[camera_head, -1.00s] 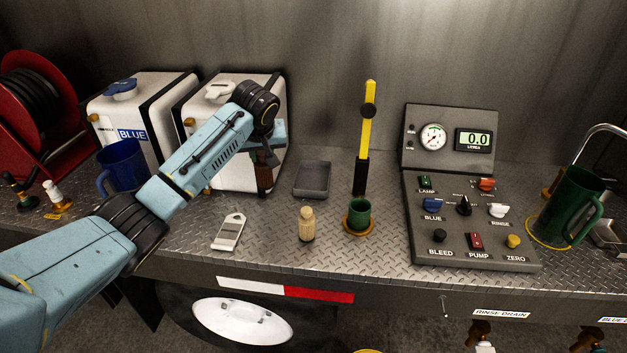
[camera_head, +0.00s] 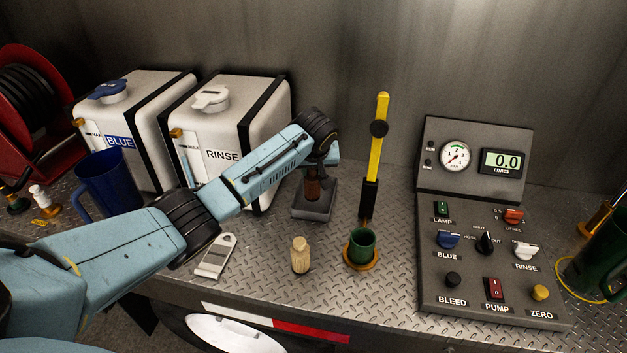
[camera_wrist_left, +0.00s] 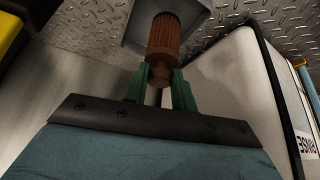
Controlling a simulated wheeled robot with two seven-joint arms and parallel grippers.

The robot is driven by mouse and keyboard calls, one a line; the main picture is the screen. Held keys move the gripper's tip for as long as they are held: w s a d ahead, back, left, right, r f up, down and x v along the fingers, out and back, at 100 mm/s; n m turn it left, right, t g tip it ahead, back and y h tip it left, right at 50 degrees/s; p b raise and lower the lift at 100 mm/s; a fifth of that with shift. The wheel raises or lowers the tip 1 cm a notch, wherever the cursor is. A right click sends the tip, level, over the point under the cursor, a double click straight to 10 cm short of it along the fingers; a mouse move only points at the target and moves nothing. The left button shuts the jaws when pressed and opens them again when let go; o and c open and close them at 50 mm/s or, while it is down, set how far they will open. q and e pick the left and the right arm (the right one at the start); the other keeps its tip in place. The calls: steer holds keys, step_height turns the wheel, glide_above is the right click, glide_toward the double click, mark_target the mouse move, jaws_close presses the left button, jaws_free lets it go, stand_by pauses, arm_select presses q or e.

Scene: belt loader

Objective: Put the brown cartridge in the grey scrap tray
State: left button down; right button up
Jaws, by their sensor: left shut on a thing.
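The brown cartridge (camera_head: 312,188) is held upright by my left gripper (camera_head: 318,168) at the grey scrap tray (camera_head: 313,213). In the left wrist view the ribbed brown cartridge (camera_wrist_left: 164,42) sits between the green fingers of my left gripper (camera_wrist_left: 161,82), shut on its narrower end. The grey scrap tray (camera_wrist_left: 200,12) shows behind the cartridge there. In the head view the cartridge's lower end overlaps the tray; I cannot tell whether it touches the tray floor. My right gripper is not in view.
The white RINSE tank (camera_head: 222,150) stands just left of the tray. A yellow-and-black lever (camera_head: 375,150) and a green cup (camera_head: 362,243) are to its right.

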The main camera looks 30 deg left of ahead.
mark_target(313, 178)
arm_select(q)
step_height(313, 178, down, 4)
steer(key=shift+r, duration=0.25)
steer(key=shift+f, duration=0.2)
steer(key=shift+w, duration=0.1)
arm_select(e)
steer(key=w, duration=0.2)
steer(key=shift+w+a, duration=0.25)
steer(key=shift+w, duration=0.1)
arm_select(q)
steer(key=shift+f, duration=0.15)
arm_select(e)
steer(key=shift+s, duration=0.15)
arm_select(q)
steer(key=c, duration=1.1)
jaws_free()
steer(key=shift+c, duration=0.2)
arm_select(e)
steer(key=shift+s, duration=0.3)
arm_select(q)
steer(key=shift+r, duration=0.4)
steer(key=v, duration=1.1)
steer(key=shift+s+r+p, duration=0.2)
steer(key=shift+r+p, duration=0.1)
steer(key=shift+p, duration=0.1)
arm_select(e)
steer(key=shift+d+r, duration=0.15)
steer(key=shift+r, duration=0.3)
